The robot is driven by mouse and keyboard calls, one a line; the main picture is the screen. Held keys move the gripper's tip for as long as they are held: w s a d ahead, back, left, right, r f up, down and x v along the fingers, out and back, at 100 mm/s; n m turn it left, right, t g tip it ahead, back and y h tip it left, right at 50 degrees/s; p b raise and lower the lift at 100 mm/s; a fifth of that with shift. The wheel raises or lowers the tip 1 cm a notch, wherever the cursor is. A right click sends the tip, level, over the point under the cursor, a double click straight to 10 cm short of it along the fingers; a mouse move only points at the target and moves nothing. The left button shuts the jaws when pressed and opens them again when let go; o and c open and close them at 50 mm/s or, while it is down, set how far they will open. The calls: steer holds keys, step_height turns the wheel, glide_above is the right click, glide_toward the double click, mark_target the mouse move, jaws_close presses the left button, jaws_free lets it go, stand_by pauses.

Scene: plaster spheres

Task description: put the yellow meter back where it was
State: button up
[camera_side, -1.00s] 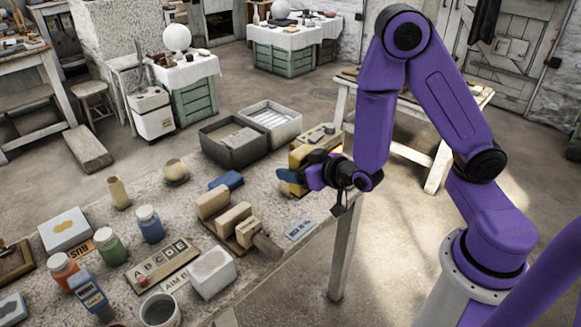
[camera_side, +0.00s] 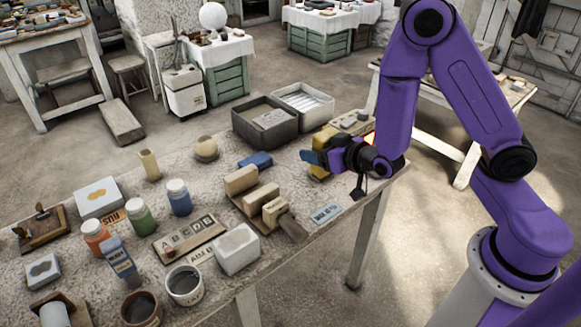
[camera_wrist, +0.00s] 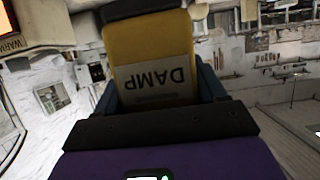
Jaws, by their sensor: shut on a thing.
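The yellow meter (camera_side: 322,138) is at the far right end of the bench, partly hidden behind my gripper. In the wrist view the yellow meter (camera_wrist: 150,50) has a dark end and a label reading DAMP, upside down. My gripper (camera_side: 313,158) is shut on it, with a blue finger on each side. I cannot tell whether the meter touches the bench top.
Dark and pale trays (camera_side: 265,121) stand left of the meter, and a grey block (camera_side: 355,121) sits behind it. A blue block (camera_side: 255,160), wooden blocks (camera_side: 242,180) and a small card (camera_side: 326,212) lie nearby. Jars (camera_side: 138,214) crowd the bench's left part.

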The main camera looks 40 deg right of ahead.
mark_target(325, 177)
steer(key=shift+w+a+f, duration=0.2)
steer(key=shift+w+f, duration=1.5)
steer(key=shift+f, duration=0.2)
steer(key=shift+w+a+f, duration=0.2)
steer(key=shift+w+f, duration=1.55)
steer(key=shift+f, duration=0.15)
steer(key=shift+w+a+f, duration=0.2)
steer(key=shift+w+f, duration=1.5)
steer(key=shift+f, duration=0.2)
steer(key=shift+f, duration=0.1)
steer(key=o, duration=1.3)
steer(key=shift+o, duration=0.2)
steer(key=v, duration=1.2)
